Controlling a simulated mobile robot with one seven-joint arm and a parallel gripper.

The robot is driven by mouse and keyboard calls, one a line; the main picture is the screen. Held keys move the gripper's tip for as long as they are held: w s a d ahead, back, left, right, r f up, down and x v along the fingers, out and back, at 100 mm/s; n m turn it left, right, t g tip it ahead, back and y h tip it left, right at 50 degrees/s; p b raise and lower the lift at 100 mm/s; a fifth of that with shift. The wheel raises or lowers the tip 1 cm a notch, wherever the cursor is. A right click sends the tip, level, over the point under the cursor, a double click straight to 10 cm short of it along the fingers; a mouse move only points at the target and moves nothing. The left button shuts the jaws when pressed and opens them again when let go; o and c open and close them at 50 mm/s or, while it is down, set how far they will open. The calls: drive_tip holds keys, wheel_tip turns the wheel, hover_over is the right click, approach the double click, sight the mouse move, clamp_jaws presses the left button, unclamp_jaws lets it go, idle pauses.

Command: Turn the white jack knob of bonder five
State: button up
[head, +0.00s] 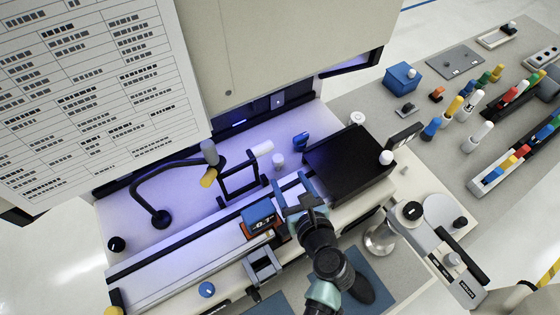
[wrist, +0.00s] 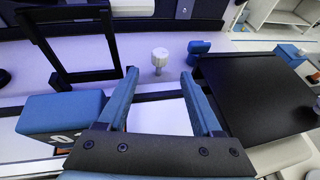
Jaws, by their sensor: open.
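A small white knob (head: 279,160) stands upright on the lit work surface of the bonder. In the wrist view the white knob (wrist: 159,56) shows ridged sides and stands beyond my fingertips, about midway between them. I cannot read a bonder number, so I cannot tell whether this is the jack knob of bonder five. My gripper (head: 292,184) is open and empty, its two blue fingers spread on the near side of the knob; it also shows in the wrist view (wrist: 160,76). Fingers and knob are apart.
A black frame (head: 239,179) stands left of the knob, and a blue display box (head: 260,217) sits left of my gripper. A black box (head: 350,163) lies close on the right. A bent lamp arm (head: 150,185) is farther left. A small blue block (head: 300,141) stands behind right.

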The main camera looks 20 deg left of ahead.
sight(280, 164)
drive_tip(key=x, duration=0.7)
drive_tip(key=shift+w+a+f, duration=0.2)
drive_tip(key=shift+w, duration=0.1)
clamp_jaws()
